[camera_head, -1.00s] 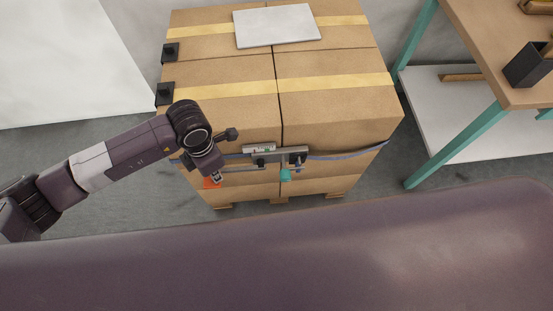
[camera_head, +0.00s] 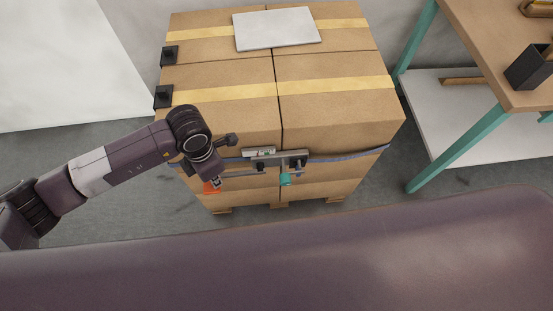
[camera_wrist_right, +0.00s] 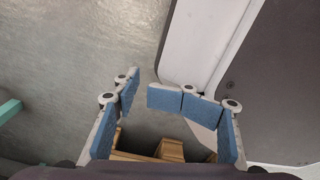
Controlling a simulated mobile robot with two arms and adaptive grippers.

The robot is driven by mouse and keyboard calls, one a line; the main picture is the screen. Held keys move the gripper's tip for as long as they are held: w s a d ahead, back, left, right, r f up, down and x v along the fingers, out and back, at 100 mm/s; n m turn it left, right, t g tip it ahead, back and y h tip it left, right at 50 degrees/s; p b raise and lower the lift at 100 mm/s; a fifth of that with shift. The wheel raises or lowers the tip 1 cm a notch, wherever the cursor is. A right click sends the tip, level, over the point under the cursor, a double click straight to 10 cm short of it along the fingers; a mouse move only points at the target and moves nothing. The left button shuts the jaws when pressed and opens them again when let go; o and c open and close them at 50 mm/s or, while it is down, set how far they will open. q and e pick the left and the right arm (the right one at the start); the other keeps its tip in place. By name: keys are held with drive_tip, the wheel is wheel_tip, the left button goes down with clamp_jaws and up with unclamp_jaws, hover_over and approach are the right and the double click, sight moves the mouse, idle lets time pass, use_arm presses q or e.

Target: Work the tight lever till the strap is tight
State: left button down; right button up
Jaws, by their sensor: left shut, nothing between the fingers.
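A blue strap (camera_head: 345,156) runs around the stacked cardboard boxes (camera_head: 335,110). A grey tensioner (camera_head: 292,159) with a small pale gauge (camera_head: 262,153) sits on the strap at the front face. A teal handle (camera_head: 286,180) hangs below it, and a thin bar reaches left toward an orange-red part (camera_head: 210,188). My left gripper (camera_head: 216,183) is shut beside the orange-red part, with nothing held; whether they touch is unclear. Which part is the tight lever is not clear. My right gripper (camera_wrist_right: 144,94) shows in the right wrist view, open and empty, its blue pads apart.
The boxes stand on a pallet (camera_head: 222,209). A white plate (camera_head: 277,28) lies on top, and black corner pieces (camera_head: 163,96) sit at the left edge. A workbench (camera_head: 490,50) with teal legs stands at right. Grey floor is free around the pallet.

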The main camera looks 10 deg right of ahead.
use_arm(q)
wheel_tip(320, 180, up, 8)
drive_tip(key=p, duration=0.4)
drive_tip(key=shift+f, duration=0.1)
